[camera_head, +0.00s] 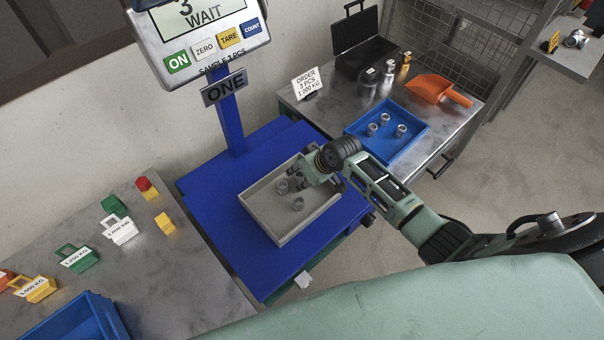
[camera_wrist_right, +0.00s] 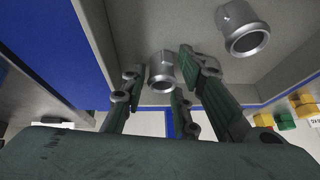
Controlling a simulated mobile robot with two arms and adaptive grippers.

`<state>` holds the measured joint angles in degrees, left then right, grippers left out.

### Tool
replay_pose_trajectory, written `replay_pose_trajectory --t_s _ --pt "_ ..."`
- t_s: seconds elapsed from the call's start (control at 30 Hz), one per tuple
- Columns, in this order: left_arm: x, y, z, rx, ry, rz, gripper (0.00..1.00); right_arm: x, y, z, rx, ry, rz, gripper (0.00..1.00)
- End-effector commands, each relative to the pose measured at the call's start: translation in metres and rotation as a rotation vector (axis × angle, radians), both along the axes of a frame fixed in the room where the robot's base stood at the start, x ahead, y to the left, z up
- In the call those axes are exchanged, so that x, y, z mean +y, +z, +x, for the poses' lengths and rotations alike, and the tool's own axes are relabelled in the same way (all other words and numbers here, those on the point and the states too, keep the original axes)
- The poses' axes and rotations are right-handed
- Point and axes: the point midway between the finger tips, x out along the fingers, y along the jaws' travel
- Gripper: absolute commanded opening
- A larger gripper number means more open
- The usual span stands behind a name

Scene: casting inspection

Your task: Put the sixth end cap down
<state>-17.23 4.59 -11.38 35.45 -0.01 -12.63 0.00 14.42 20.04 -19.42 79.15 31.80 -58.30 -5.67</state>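The grey tray (camera_head: 262,226) sits on the blue scale platform. My right gripper (camera_head: 312,177) is low over the tray's far right part. In the right wrist view its fingers (camera_wrist_right: 163,75) stand apart on both sides of an end cap (camera_wrist_right: 161,71), with small gaps visible. Another end cap (camera_wrist_right: 243,30) is off to the right there. The head view hides what is under the gripper. My left gripper is not in view.
A blue tray (camera_head: 415,147) with three end caps stands on the right table, beside an orange scoop (camera_head: 432,90) and an open black case (camera_head: 358,45). The scale display (camera_head: 200,12) reads 3 and WAIT. Coloured weights, including a white one (camera_head: 121,231), stand on the left table.

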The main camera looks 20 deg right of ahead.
Motion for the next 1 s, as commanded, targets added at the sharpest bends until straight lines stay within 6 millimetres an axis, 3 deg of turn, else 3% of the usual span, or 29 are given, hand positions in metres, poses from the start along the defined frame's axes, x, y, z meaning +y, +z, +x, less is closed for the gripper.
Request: replay_pose_trajectory --t_s 0.1,0.5,1.0 --pt "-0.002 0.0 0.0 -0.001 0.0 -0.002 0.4 0.0 0.0 0.0 0.0 0.0 0.0 0.4" --pt "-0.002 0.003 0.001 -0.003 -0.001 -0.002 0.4 -0.001 0.008 -0.002 -0.002 0.0 0.001 0.4" --pt "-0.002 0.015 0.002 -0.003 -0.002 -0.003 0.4 -0.024 0.089 -0.043 -0.001 0.002 -0.001 0.4"
